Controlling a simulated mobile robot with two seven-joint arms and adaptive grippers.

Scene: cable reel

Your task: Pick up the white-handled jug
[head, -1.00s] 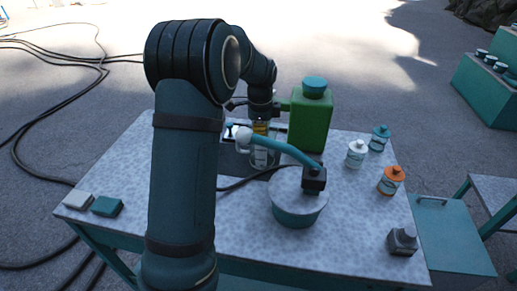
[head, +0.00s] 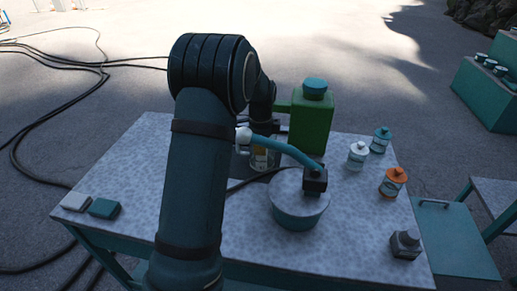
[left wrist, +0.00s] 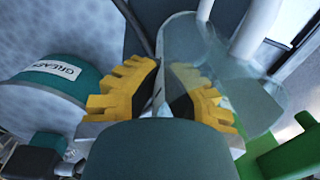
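A clear glass jug (head: 262,157) stands on the table in front of the green canister, partly hidden by my left arm. In the left wrist view its see-through wall (left wrist: 186,38) lies just beyond and around the fingers, and a white bar (left wrist: 258,30), perhaps its handle, shows beside it. My left gripper (left wrist: 163,72) has yellow fingers with dark inner pads, a gap between them. It looks open at the jug; whether a finger touches the glass I cannot tell. In the head view this gripper is mostly hidden. My right gripper is not in view.
A green canister (head: 311,120) stands close behind the jug. Small bottles, such as the orange one (head: 392,183), are at right. Two small blocks (head: 104,208) lie left.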

